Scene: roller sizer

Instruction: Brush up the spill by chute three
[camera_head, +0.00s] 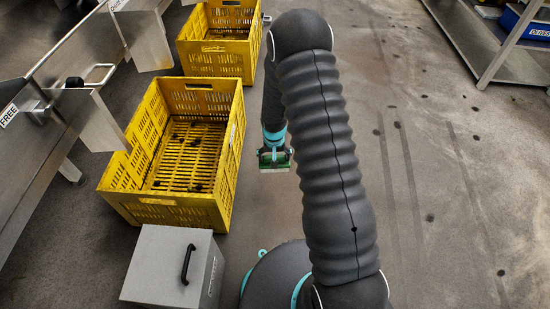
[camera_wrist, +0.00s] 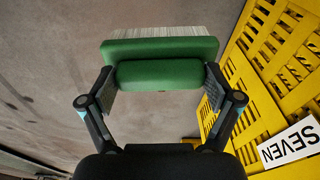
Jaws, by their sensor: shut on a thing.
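My gripper (camera_head: 273,150) is shut on a green brush (camera_head: 275,164), low over the grey floor beside the near yellow crate. In the wrist view my gripper (camera_wrist: 158,88) has a finger at each end of the brush's green handle (camera_wrist: 160,73). The brush's pale bristles (camera_wrist: 160,31) point away from my wrist. No chute labelled three can be read in either view, and I cannot make out the spill for certain. Several small dark spots (camera_head: 430,217) lie scattered on the floor to the right.
The near yellow crate (camera_head: 231,166) holds a few dark bits; the wrist view shows a yellow crate labelled SEVEN (camera_wrist: 290,148). Another yellow crate (camera_head: 216,58) stands behind. A grey box (camera_head: 155,262) stands in front, metal chutes (camera_head: 93,118) at left, a metal shelf (camera_head: 475,45) at right. Floor right of my arm is open.

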